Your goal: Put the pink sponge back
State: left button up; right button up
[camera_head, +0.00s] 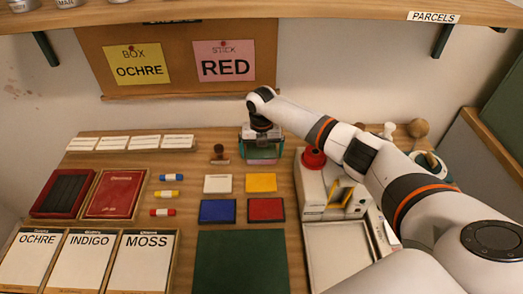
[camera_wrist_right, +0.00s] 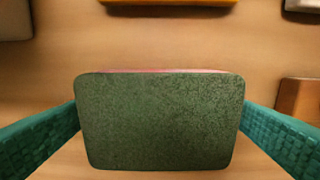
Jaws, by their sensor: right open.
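The pink sponge (camera_head: 264,154) lies at the back of the table, right of centre. The right wrist view shows its dark green top face (camera_wrist_right: 160,122), with a thin pink edge along the far side. My right gripper (camera_head: 262,149) is open above and around it, pointing down. Its teal fingers stand on the left and right of the sponge in the wrist view, close to its sides; whether they touch it I cannot tell. My left gripper is not in view.
A wooden-handled stamp (camera_head: 218,154) stands left of the sponge. White (camera_head: 217,184), yellow (camera_head: 261,182), blue (camera_head: 217,211) and red (camera_head: 266,210) pads lie in front. A white device with a red knob (camera_head: 314,159) stands to the right. A green mat (camera_head: 242,262) lies at the front.

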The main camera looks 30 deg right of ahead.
aim_at(261, 151)
notch_tip(261, 151, up, 12)
jog(key=b, duration=0.1)
dwell(0.8)
